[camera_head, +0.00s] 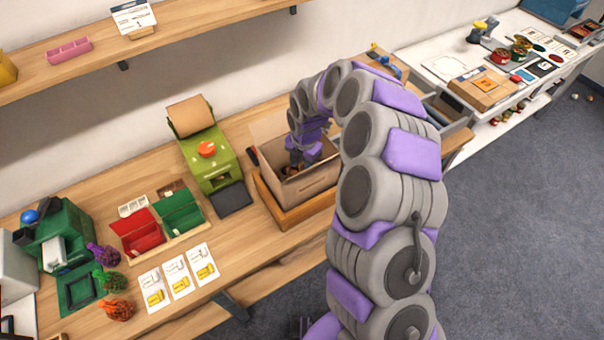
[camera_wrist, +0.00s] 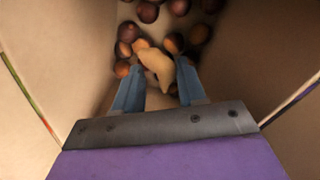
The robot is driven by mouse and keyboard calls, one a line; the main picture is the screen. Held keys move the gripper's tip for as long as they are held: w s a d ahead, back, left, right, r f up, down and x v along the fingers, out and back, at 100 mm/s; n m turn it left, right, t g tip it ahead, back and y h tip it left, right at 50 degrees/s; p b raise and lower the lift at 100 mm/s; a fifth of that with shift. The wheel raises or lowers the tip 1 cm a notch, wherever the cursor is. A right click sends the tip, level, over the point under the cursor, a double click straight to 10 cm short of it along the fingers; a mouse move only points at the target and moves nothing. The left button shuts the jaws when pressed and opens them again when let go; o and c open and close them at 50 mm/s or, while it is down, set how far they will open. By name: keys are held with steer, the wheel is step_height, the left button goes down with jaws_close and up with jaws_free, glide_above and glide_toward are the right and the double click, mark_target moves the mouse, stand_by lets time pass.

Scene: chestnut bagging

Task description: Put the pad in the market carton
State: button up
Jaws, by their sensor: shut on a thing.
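The open cardboard carton (camera_head: 312,184) stands in a wooden tray on the bench. In the wrist view its plain walls (camera_wrist: 55,40) rise on both sides, with several brown chestnuts (camera_wrist: 148,12) at the bottom. My gripper (camera_wrist: 158,84) points down inside the carton, with its two blue fingers shut on a small cream pad (camera_wrist: 157,64). The pad is in front of the chestnuts; I cannot tell whether it touches them. In the head view my gripper (camera_head: 303,158) is down in the carton, and the pad cannot be made out there.
A green machine with a paper roll (camera_head: 205,150) stands left of the carton. Red (camera_head: 137,231) and green (camera_head: 180,213) bins, cards (camera_head: 178,278) and several net bags (camera_head: 110,281) lie further left. Grey bins (camera_head: 447,110) are behind my arm. A shelf (camera_head: 95,45) runs above.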

mark_target(296, 169)
steer(key=f, duration=0.1)
steer(key=a+f, duration=0.1)
steer(key=f, duration=0.1)
steer(key=a+f, duration=0.1)
steer(key=f, duration=0.1)
steer(key=shift+f, duration=0.1)
steer(key=shift+d, duration=0.75)
steer(key=shift+b, duration=0.3)
steer(key=o, duration=0.6)
steer(key=shift+f, duration=0.1)
steer(key=o, duration=0.5)
steer(key=shift+a, duration=0.7)
steer(key=shift+d, duration=0.45)
steer(key=shift+d+r, duration=0.15)
steer(key=shift+r, duration=0.3)
steer(key=r, duration=0.5)
steer(key=r+p, duration=0.1)
steer(key=r, duration=0.5)
steer(key=shift+s+d, duration=0.1)
steer(key=shift+s, duration=0.1)
steer(key=shift+d+r, duration=0.15)
steer(key=shift+r, duration=0.15)
steer(key=shift+a, duration=0.25)
